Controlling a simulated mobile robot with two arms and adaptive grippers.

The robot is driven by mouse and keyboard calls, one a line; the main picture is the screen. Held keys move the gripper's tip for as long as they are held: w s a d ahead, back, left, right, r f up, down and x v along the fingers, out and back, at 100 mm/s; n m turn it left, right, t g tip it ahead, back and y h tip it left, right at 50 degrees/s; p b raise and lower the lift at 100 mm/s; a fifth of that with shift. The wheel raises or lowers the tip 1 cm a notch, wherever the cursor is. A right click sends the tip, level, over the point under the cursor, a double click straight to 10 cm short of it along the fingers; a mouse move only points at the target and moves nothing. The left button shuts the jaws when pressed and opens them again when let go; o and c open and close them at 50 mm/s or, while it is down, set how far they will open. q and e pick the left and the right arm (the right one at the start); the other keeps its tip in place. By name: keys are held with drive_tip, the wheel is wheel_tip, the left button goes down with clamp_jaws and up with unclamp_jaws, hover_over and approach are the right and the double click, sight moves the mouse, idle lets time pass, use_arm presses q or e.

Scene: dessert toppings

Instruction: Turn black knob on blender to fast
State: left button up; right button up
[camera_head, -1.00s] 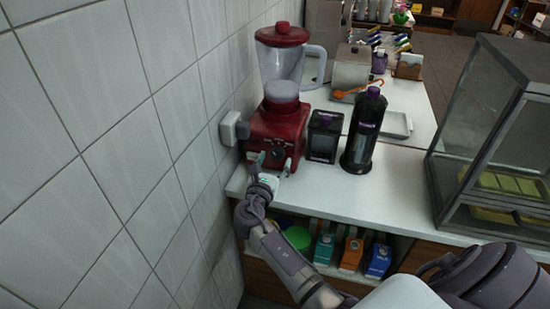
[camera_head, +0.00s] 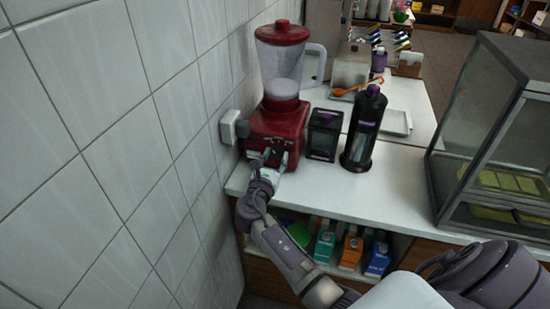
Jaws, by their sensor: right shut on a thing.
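The red blender (camera_head: 277,125) stands on the white counter close to the tiled wall. Its clear jug with a red lid (camera_head: 283,31) sits on the base. The black knob is on the base's front face; my right gripper (camera_head: 272,158) is in front of it and covers most of it. The gripper's two fingers reach to the base front, one on each side of the knob area. The jaws are shut on the knob, as far as I can see. My left gripper is not in view.
A black box with a purple label (camera_head: 323,136) and a dark bottle (camera_head: 364,128) stand right of the blender. A glass display case (camera_head: 490,150) is at the right. Cartons (camera_head: 351,253) fill the shelf below. A wall socket (camera_head: 231,127) is at the left.

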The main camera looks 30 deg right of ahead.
drive_tip(key=shift+f, duration=0.1)
drive_tip(key=m+b, duration=0.2)
drive_tip(key=m, duration=0.2)
drive_tip(key=shift+f+m+b, duration=0.1)
drive_tip(key=shift+m+b, duration=0.2)
drive_tip(key=shift+b, duration=0.1)
drive_tip(key=m+b, duration=0.2)
drive_tip(key=m, duration=0.1)
drive_tip(key=shift+m, duration=0.3)
drive_tip(key=m+b, duration=0.4)
drive_tip(key=shift+m+b, duration=1.2)
drive_tip(key=shift+m, duration=0.6)
drive_tip(key=o, duration=1.1)
drive_tip(key=shift+o, duration=0.2)
